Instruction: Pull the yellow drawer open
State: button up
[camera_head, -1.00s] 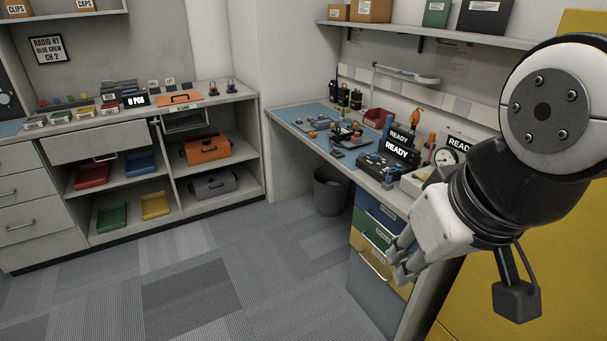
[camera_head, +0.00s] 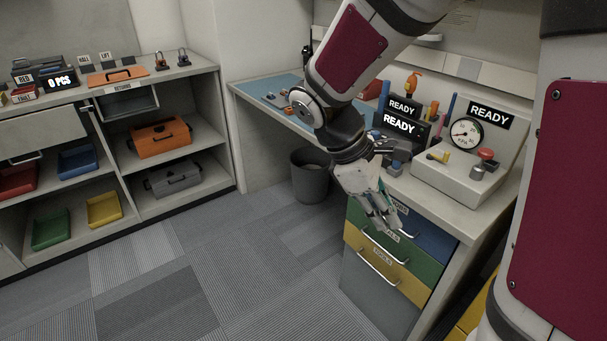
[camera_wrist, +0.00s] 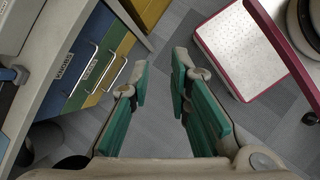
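The yellow drawer (camera_head: 413,289) is the third coloured front in the cabinet under the bench, below the blue drawer (camera_head: 437,238) and the green drawer (camera_head: 418,262). All three look shut. The yellow drawer's bar handle (camera_head: 379,268) faces the room. In the wrist view the yellow drawer (camera_wrist: 126,45) is at the upper left, with its handle (camera_wrist: 117,73) left of the fingers. My gripper (camera_head: 385,222) is in front of the cabinet near the blue drawer, above the yellow handle and apart from it. Its green-padded fingers (camera_wrist: 163,85) are spread, with nothing between them.
The bench top (camera_head: 443,194) above the drawers carries a gauge box (camera_head: 465,165) and READY displays. A grey bin (camera_head: 311,178) stands on the floor left of the cabinet. The carpet (camera_head: 250,270) in front is clear. Open shelves with trays stand at the left.

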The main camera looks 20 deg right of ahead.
aim_at(372, 266)
jog(key=w+d+f+n+h+b, duration=0.2)
jog(key=w+f+n+h+b, duration=0.4)
jog(key=f, duration=0.8)
jog(key=w+d+f+n+h+b, duration=0.25)
jog(key=w+f+n+b, duration=0.35)
jog(key=f, duration=0.9)
jog(key=w+f+n+t+h+b, duration=0.2)
jog(key=f+n+t+b, duration=0.25)
jog(key=f+n, duration=0.65)
jog(key=w+f+n+t+h+b, duration=0.3)
jog(key=f+n+t, duration=0.3)
jog(key=f, duration=0.9)
jog(key=shift+n+g, duration=0.3)
jog(key=shift+g, duration=0.15)
jog(key=b+x, duration=0.3)
jog(key=x, duration=1)
jog(key=shift+s+d, duration=0.1)
jog(key=shift+d, duration=0.2)
grip_shut()
